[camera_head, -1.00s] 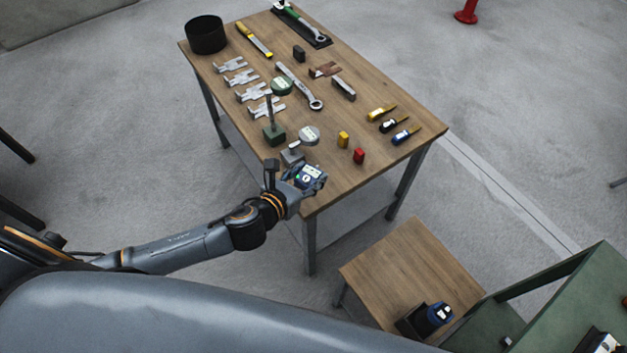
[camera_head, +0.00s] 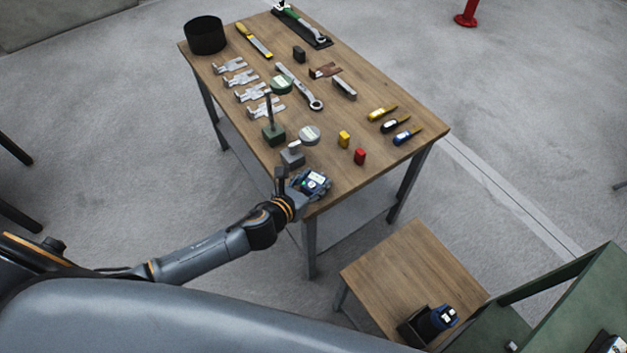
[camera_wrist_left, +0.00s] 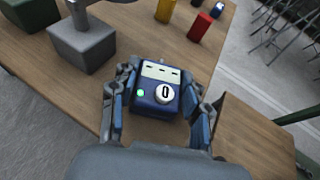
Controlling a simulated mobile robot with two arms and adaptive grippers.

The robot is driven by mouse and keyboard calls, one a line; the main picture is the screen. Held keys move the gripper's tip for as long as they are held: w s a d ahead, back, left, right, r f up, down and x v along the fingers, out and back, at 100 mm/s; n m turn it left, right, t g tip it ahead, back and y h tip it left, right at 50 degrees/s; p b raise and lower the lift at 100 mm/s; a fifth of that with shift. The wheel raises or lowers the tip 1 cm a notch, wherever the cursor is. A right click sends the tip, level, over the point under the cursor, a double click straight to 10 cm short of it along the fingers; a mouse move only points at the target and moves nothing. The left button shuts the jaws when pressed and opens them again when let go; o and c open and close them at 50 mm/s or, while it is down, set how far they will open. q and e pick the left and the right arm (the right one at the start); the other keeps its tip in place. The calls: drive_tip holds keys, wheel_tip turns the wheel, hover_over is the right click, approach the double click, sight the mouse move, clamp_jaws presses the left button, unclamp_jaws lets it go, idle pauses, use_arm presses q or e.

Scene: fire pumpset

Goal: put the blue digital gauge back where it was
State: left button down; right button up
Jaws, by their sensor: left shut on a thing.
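The blue digital gauge (camera_head: 313,182) has a pale display and a round white dial with a dark mark. It also shows in the left wrist view (camera_wrist_left: 157,92), between the two fingers. My left gripper (camera_head: 308,185) is shut on it at the near corner of the wooden table (camera_head: 362,147). In the left wrist view the fingers (camera_wrist_left: 157,100) press on its left and right sides. I cannot tell whether its underside touches the table. My right gripper is not in view.
A grey block stand (camera_head: 292,156) and a green-based stand (camera_head: 274,134) are just beyond the gauge. Yellow (camera_head: 344,139) and red (camera_head: 360,156) blocks lie to the right. A lower wooden table (camera_head: 400,275) holds another dark blue device (camera_head: 437,319).

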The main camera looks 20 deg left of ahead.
use_arm(q)
drive_tip(key=c, duration=0.7)
unclamp_jaws()
drive_tip(key=shift+o, duration=0.2)
drive_tip(key=shift+r, duration=0.25)
drive_tip(key=v, duration=1.2)
drive_tip(key=shift+f+p, duration=0.2)
drive_tip(key=shift+p, duration=0.1)
